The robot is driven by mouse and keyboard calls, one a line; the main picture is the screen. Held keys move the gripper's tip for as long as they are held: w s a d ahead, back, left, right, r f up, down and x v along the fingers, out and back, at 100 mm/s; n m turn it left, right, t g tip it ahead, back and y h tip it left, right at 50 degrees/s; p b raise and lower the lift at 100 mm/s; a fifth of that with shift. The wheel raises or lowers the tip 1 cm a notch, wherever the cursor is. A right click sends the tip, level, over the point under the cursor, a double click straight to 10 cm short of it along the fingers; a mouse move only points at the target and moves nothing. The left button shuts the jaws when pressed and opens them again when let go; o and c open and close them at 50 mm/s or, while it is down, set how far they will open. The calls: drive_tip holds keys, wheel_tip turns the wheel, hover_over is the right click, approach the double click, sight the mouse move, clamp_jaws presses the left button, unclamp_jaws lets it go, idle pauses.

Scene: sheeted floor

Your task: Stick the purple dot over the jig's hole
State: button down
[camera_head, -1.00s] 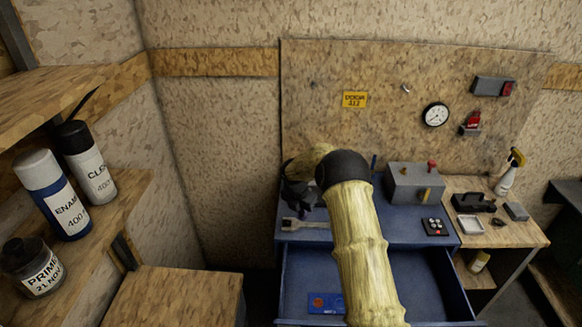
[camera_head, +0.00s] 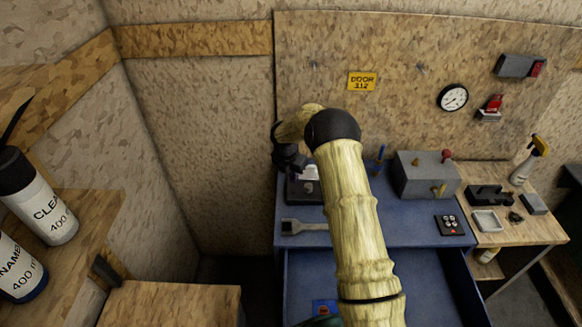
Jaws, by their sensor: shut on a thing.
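My gripper (camera_head: 290,160) is over the back left of the blue bench, its dark jaws pointing down. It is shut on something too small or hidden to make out. Just below and right of it stands a dark block with a pale top part (camera_head: 305,190), partly behind my arm; I cannot tell whether it is the jig or whether the gripper touches it. No hole shows clearly. I cannot make out a purple dot.
A grey box with red and yellow knobs (camera_head: 425,175) stands on the blue bench (camera_head: 395,232). A flat grey tool (camera_head: 305,226) lies at its front left. The drawer (camera_head: 420,275) below is open. A side table (camera_head: 520,228) holds a spray bottle and tray. Cans stand on the left shelf.

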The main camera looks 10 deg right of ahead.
sight(292, 181)
drive_tip(key=shift+s+r, duration=0.15)
drive_tip(key=shift+f+b, duration=1.45)
drive_tip(key=shift+f, duration=1.5)
drive_tip(key=shift+f, duration=0.8)
drive_tip(key=c, duration=1.5)
unclamp_jaws()
drive_tip(key=shift+r+b, duration=0.1)
drive_tip(key=shift+b, duration=0.2)
